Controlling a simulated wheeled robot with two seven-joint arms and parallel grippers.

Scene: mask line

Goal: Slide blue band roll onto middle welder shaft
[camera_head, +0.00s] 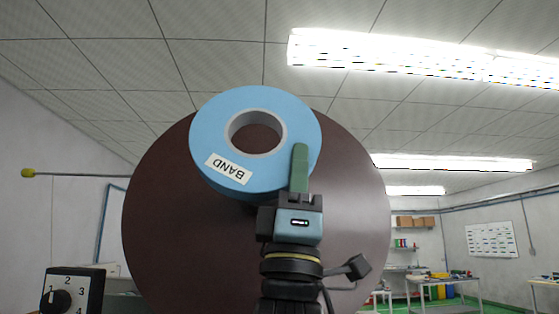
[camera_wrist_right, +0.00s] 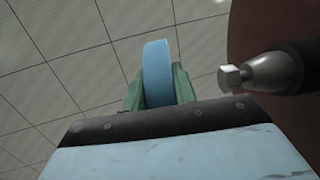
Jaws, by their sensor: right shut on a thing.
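The blue band roll (camera_head: 222,110) has a grey core ring and a white BAND label, and is held up in front of a large dark brown disc (camera_head: 350,220). My right gripper (camera_head: 300,168) is shut on the lower right part of the roll, with a green finger across its face. In the right wrist view the roll (camera_wrist_right: 158,75) shows edge-on between the green fingers (camera_wrist_right: 158,92). A grey shaft with a hex tip (camera_wrist_right: 262,75) sticks out in front of the brown disc at the right, apart from the roll. My left gripper is not in view.
A dial box (camera_head: 73,292) with numbers stands at the lower left. A thin rod with a yellow tip (camera_head: 28,173) reaches out at the left. Tables (camera_head: 440,285) and shelves stand far back at the right.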

